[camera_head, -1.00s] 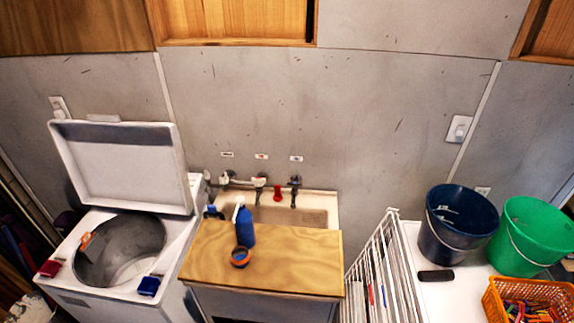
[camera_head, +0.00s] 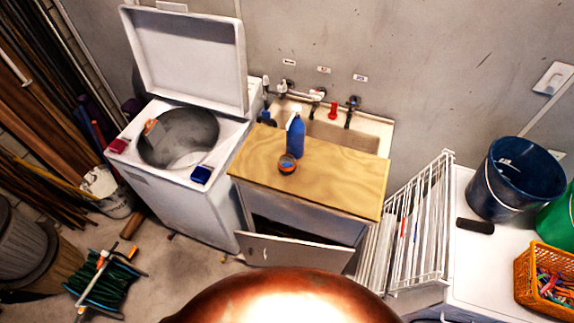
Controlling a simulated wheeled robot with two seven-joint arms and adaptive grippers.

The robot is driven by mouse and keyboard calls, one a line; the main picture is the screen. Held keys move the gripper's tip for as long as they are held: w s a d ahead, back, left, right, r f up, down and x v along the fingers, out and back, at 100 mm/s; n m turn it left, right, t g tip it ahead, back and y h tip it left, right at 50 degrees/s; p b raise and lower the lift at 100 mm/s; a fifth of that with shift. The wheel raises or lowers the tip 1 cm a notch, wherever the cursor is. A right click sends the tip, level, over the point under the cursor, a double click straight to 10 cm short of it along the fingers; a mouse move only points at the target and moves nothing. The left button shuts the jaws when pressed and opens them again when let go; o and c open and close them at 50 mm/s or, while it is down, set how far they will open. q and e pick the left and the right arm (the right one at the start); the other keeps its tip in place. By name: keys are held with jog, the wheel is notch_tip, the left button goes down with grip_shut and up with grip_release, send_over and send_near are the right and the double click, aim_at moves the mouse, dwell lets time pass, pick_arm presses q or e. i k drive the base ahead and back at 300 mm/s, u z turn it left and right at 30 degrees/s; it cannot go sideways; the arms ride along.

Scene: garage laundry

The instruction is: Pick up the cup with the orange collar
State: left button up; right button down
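The cup with the orange collar (camera_head: 287,164) stands on the wooden board (camera_head: 335,182) over the sink cabinet, near the board's front left. Neither of my grippers is in view, and nothing is seen touching the cup.
A washer with raised lid (camera_head: 185,60) stands left. The cabinet door (camera_head: 293,251) hangs open at the front. A white drying rack (camera_head: 420,225) stands right, beside a surface with a dark blue bucket (camera_head: 513,180) and orange basket (camera_head: 545,283). A green reel (camera_head: 105,283) lies on the floor.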

aim_at(287, 163)
jog(key=z, duration=0.3)
jog(key=k, duration=0.35)
jog(key=u, duration=1.3)
jog(key=i, duration=1.05)
jog(key=u, duration=0.25)
jog(key=k, duration=0.6)
jog(key=z, duration=1.35)
jog(key=i, duration=0.5)
